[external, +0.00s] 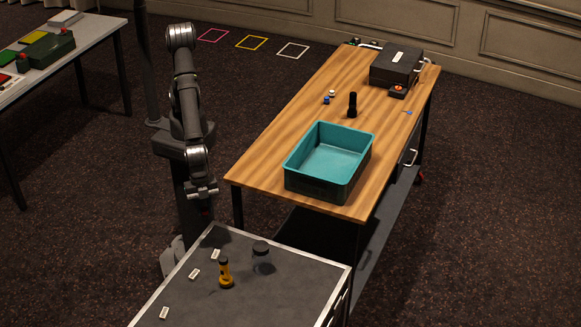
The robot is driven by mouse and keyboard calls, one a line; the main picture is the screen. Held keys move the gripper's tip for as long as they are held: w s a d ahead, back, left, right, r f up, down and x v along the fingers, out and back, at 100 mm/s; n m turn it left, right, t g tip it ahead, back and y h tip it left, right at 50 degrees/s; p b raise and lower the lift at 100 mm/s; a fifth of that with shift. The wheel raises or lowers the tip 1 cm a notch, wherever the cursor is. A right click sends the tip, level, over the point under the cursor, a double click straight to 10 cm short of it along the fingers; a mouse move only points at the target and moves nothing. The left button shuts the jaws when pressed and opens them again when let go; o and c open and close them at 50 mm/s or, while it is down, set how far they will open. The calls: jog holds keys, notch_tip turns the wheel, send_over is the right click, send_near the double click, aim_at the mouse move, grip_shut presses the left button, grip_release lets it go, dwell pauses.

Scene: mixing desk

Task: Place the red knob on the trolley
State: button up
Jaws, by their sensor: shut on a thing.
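My gripper (201,193) points down beside the near left corner of the wood-topped table and beyond the grey cabinet. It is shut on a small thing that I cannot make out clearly. A small red spot shows just below the fingers; I cannot tell whether it is the red knob or part of my column. The wood-topped table (268,165) has a lower shelf and a red caster, and looks like the trolley. Small red round parts also show on a dark green box (50,47) on the left table.
A teal bin (295,160) stands on the wood top, with a black cylinder (352,104), small blue and white pieces and a black case (395,65) beyond.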

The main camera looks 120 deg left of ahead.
notch_tip(320, 180, up, 14)
jog(key=w+a+n+y, duration=0.1)
jog(key=w+a+n, duration=0.4)
jog(key=w+a, duration=0.7)
jog(key=w+a+n, duration=0.5)
jog(key=w+a, duration=0.3)
jog(key=a, duration=0.9)
jog(key=n+y, duration=0.2)
jog(key=n, duration=1.1)
send_over(322, 110)
jog(key=f, duration=1.1)
jog(key=shift+s+d+f, duration=0.2)
jog(key=shift+d+f, duration=0.05)
jog(key=shift+f, duration=2.1)
